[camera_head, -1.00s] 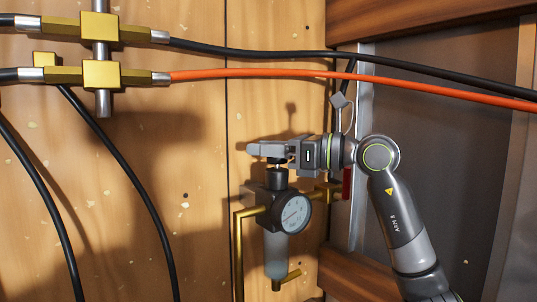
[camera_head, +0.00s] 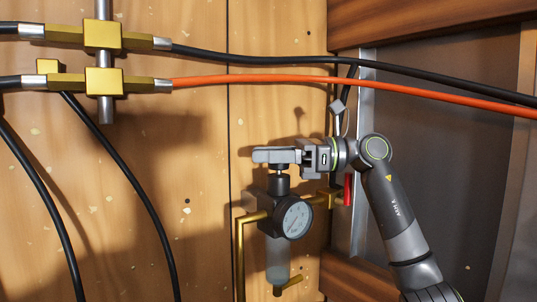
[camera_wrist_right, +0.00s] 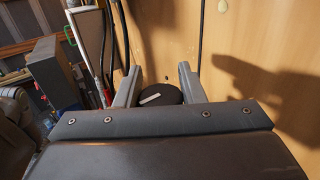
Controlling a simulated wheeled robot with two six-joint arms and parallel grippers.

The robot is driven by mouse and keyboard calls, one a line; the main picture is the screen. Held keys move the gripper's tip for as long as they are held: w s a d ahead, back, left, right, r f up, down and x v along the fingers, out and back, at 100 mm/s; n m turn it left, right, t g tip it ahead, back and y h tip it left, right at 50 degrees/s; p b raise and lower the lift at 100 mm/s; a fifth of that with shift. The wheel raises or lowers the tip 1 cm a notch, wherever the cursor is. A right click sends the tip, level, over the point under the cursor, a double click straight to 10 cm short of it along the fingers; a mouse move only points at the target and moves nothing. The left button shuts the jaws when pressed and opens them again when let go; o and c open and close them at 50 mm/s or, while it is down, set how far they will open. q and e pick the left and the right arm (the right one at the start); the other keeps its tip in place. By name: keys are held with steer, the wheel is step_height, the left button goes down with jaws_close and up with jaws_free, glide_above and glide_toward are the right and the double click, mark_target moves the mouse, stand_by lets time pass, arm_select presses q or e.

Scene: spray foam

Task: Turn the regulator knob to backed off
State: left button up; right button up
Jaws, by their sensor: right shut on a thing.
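The regulator (camera_head: 268,205) is mounted upright on the wooden wall, with a round white gauge (camera_head: 293,217) on its front and a clear bowl below. Its black knob is on top, under my right gripper (camera_head: 265,156), which reaches in level from the right. In the right wrist view the round dark knob (camera_wrist_right: 172,94) with a white mark lies between the two fingers. My right gripper is shut on the knob, and the fingers hide part of it in the head view. The gauge reading is too small to tell. My left gripper is not in view.
Brass pipe (camera_head: 240,250) runs beside the regulator, and a red handle (camera_head: 347,188) is close by on the right. An orange hose (camera_head: 300,80) and black hoses cross above. Brass fittings (camera_head: 103,82) are at upper left.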

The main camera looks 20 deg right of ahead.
steer(key=o, duration=1)
steer(key=shift+d+f, duration=0.1)
steer(key=shift+d, duration=0.15)
steer(key=b+v, duration=0.5)
steer(key=v, duration=0.6)
steer(key=shift+s+d+b, duration=0.1)
steer(key=shift+d+b, duration=0.15)
steer(key=shift+b, duration=0.1)
